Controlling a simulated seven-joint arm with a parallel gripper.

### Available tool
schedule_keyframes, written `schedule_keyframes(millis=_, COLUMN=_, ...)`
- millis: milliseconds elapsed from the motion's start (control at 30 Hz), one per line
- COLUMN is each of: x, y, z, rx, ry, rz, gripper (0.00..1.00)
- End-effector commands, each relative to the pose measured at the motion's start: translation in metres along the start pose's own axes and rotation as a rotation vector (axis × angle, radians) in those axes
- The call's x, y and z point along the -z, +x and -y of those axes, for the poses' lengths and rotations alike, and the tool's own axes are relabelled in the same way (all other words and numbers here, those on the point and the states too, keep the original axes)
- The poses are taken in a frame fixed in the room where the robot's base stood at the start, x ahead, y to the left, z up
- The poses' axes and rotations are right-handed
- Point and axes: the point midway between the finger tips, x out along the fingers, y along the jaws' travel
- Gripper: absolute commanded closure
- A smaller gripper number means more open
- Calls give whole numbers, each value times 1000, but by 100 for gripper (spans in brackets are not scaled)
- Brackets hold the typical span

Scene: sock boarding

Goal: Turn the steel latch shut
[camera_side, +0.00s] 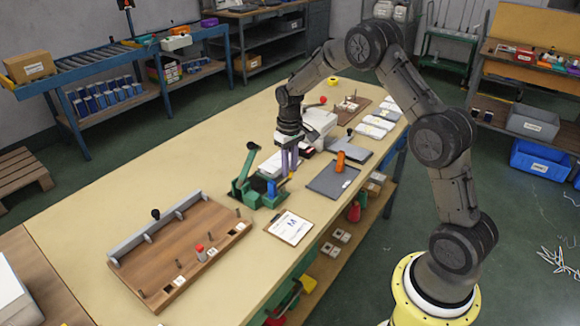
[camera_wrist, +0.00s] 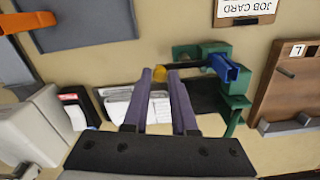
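My gripper (camera_side: 290,172) points down at the right end of the green fixture (camera_side: 243,190). In the wrist view its two purple fingers (camera_wrist: 159,72) stand apart. The green fixture (camera_wrist: 237,101) carries a blue block (camera_side: 271,188) and an upright green lever with a dark knob (camera_side: 251,146). A grey metal bar with a black knob (camera_side: 155,214) runs along the wooden board (camera_side: 192,262), away from my gripper. I cannot tell for certain which part is the steel latch.
A job card clipboard (camera_side: 289,228) lies in front of the fixture. A dark grey mat (camera_side: 330,182) with an orange object (camera_side: 340,161) lies to the right. A white machine (camera_side: 318,124) stands behind my gripper. The table (camera_side: 130,175) is clear at the back left.

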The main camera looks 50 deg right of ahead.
Motion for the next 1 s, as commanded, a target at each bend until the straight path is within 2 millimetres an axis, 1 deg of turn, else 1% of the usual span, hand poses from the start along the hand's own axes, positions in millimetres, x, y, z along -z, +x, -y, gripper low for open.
schedule_keyframes(millis=33, x=1, y=-1, z=0, rx=0, ry=0, rz=-2, gripper=64)
schedule_keyframes(millis=100, x=0, y=0, z=0, rx=0, ry=0, rz=-1, gripper=51)
schedule_keyframes(millis=133, x=0, y=0, z=0, rx=0, ry=0, rz=-1, gripper=48)
schedule_keyframes(millis=400, x=0, y=0, z=0, rx=0, ry=1, rz=1, gripper=48)
schedule_keyframes(millis=533, x=0, y=-7, z=0, rx=0, ry=1, rz=-1, gripper=48)
schedule_keyframes(millis=667, x=1, y=-28, z=0, rx=0, ry=1, rz=-5, gripper=48)
schedule_keyframes(millis=1000, x=1, y=-100, z=0, rx=0, ry=1, rz=-5, gripper=48)
